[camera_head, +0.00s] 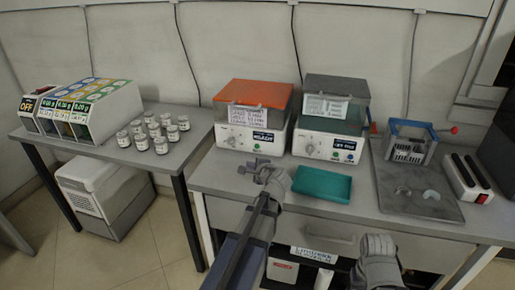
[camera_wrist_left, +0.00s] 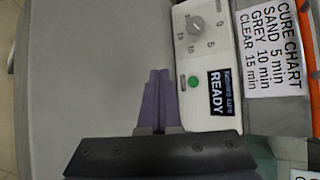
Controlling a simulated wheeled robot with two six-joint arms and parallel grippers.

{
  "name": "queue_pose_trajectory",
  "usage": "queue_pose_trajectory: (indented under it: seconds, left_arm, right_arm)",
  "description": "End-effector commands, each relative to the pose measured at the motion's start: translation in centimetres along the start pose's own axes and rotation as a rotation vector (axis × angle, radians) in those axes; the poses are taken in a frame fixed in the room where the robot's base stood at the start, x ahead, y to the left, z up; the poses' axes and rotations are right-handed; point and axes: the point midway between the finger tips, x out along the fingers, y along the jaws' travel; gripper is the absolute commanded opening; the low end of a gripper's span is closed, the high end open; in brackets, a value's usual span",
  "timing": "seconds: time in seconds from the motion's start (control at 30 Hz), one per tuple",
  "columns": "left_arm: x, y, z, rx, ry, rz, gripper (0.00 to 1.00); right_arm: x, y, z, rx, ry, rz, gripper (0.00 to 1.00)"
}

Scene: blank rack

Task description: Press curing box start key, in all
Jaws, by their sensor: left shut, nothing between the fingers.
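The orange-lidded curing box (camera_head: 254,94) stands on the right bench. Its white front panel (camera_wrist_left: 206,55) has a dial (camera_wrist_left: 195,25), a dark display reading READY (camera_wrist_left: 221,92) and a round green start key (camera_wrist_left: 193,82). My left gripper (camera_head: 262,168) is in front of this box in the head view. In the left wrist view its fingers (camera_wrist_left: 158,75) are shut and empty, beside the green key, with a small gap in the picture. I cannot judge the depth between them. My right gripper (camera_head: 378,248) is low at the bench's front; its fingers are not clear.
A similar grey-lidded box (camera_head: 337,88) stands to the right. A teal tray (camera_head: 322,184) lies in front of it. A blue press-like device (camera_head: 408,143) and a power strip (camera_head: 467,178) are farther right. Several small jars (camera_head: 160,146) and a dispenser (camera_head: 88,112) occupy the left table.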

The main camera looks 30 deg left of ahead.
Motion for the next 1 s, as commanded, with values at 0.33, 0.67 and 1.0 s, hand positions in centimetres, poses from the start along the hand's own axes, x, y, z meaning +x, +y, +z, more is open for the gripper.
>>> queue_pose_trajectory:
  seconds: [0.33,0.67,1.0]
  left_arm:
    - [2.6,-1.9,-1.9,-0.001,0.0,0.001,0.0]
    - [5.5,-3.9,-4.0,-0.001,0.0,0.001,0.0]
    - [5.8,-4.2,-4.2,-0.001,0.0,0.001,0.0]
  right_arm:
    - [0.0,0.0,0.0,0.0,0.0,0.0,0.5]
    - [0.0,0.0,0.0,0.0,0.0,0.0,0.5]
    - [0.0,0.0,0.0,0.0,0.0,0.0,0.5]
